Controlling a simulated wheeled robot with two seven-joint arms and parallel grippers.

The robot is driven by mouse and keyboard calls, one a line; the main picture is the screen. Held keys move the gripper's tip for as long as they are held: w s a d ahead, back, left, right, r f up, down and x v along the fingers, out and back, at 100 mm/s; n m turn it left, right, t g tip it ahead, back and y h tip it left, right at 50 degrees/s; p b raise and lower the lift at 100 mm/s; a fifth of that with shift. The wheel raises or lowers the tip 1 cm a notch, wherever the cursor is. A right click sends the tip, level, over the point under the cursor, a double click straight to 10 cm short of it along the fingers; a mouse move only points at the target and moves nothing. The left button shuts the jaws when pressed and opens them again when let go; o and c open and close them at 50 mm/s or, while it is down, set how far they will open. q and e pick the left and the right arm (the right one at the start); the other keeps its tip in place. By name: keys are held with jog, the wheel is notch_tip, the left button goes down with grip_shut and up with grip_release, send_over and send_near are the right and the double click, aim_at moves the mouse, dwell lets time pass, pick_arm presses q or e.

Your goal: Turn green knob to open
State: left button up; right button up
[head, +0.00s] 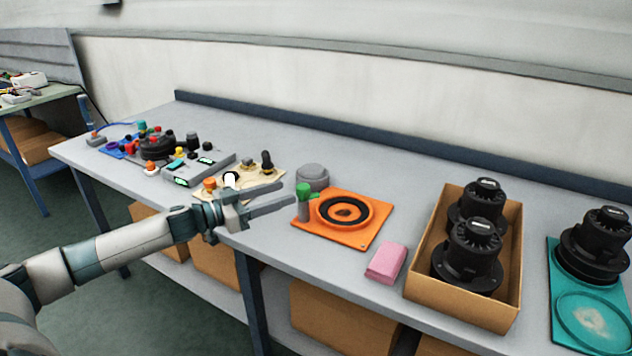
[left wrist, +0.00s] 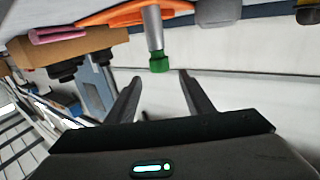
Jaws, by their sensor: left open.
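The green knob (head: 303,189) tops a short grey post at the left corner of an orange plate (head: 372,227) on the table. My left gripper (head: 284,194) is open, its two fingers pointing right toward the knob. In the left wrist view the green knob (left wrist: 159,62) on its grey stem lies just beyond the fingertips, roughly between their lines. The left gripper (left wrist: 155,75) shows there with nothing between its fingers. My right gripper is not in view.
A grey round part (head: 312,177) stands behind the knob. A pink block (head: 386,262) and a cardboard box (head: 508,310) with black parts are to the right. Several small parts and a grey device (head: 203,168) crowd the table's left. A teal plate (head: 555,335) is far right.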

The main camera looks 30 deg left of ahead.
aim_at(308, 192)
pick_arm(q)
jog(key=p+x, duration=0.2)
jog(key=x, duration=0.8)
jog(key=shift+r, duration=0.1)
jog(key=shift+w+d+p, duration=0.3)
jog(key=shift+w+p, duration=0.05)
jog(key=shift+w, duration=0.25)
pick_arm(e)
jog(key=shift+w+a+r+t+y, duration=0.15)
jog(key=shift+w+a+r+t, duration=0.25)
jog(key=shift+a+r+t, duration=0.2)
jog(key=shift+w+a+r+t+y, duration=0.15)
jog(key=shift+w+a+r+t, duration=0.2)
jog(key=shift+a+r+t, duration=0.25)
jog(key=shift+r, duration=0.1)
pick_arm(q)
jog(key=c, duration=1)
